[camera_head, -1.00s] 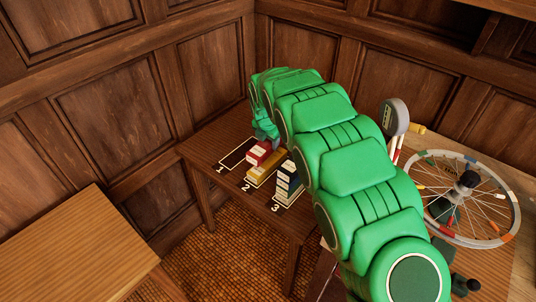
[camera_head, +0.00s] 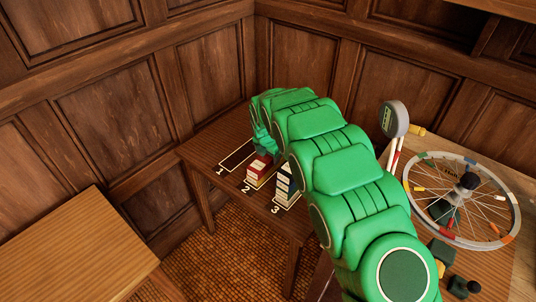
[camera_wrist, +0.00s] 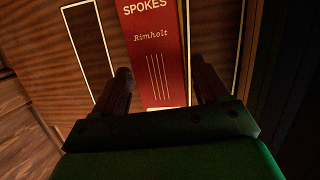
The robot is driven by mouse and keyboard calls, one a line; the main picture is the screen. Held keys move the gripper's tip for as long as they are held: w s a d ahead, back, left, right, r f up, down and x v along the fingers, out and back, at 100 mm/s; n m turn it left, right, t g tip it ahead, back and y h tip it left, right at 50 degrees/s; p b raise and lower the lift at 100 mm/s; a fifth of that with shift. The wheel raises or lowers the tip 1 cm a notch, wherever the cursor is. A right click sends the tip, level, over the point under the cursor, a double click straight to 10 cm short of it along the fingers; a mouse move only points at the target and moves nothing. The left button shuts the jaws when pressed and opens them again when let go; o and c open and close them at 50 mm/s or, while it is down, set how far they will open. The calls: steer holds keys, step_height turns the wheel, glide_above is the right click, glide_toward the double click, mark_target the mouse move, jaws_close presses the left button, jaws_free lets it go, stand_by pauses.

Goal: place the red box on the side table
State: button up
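The red box (camera_head: 260,168), with a pale label, is on the dark table (camera_head: 212,140) in the head view, at the outlined slot marked 2. In the wrist view the red box (camera_wrist: 157,60) reads "SPOKES Rimholt". My gripper (camera_wrist: 160,75) has a finger on each side of the box; its left finger is close to the edge, and a narrow gap shows at the right finger. It looks open around the box. In the head view my green arm hides the fingertips.
The slot marked 1 (camera_head: 237,155) is empty. A dark box (camera_head: 286,186) with white labels stands at slot 3, right beside the red box. A spoked wheel (camera_head: 490,205) lies on the right bench. A bare wooden table (camera_head: 75,250) is at lower left. Panelled walls close the corner.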

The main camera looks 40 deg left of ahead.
mark_target(267, 161)
steer(key=shift+o, duration=0.8)
steer(key=shift+f, duration=0.15)
steer(key=shift+o, duration=0.3)
steer(key=shift+v, duration=3.85)
steer(key=shift+s, duration=0.15)
steer(key=shift+f, duration=0.1)
